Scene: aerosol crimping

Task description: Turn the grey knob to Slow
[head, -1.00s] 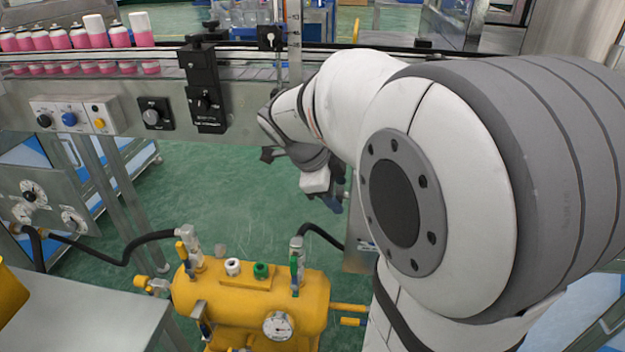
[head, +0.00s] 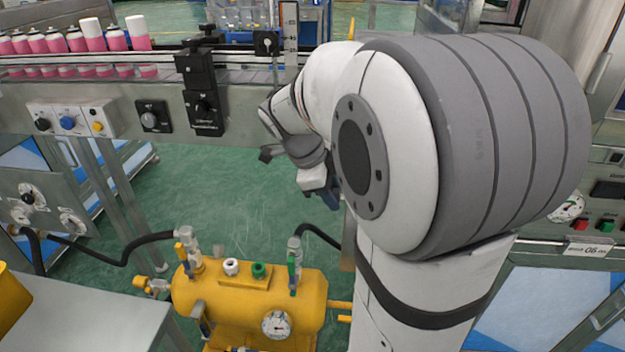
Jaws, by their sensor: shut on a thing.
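The grey knob (head: 150,119) sits on a small black plate on the conveyor's front side, left of centre. It is uncovered and nothing touches it. The markings on its plate are too small to read. My gripper (head: 327,194) is at the end of my arm, low and to the right of the knob, in front of the conveyor and clearly apart from the knob. My wrist and arm hide most of the jaws. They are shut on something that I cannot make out.
Left of the knob is a white control box (head: 73,121) with black, blue and yellow controls. A black bracket (head: 203,95) stands right of the knob. Pink cans (head: 75,41) line the conveyor. A yellow tank (head: 250,300) stands low in front. Green floor between is clear.

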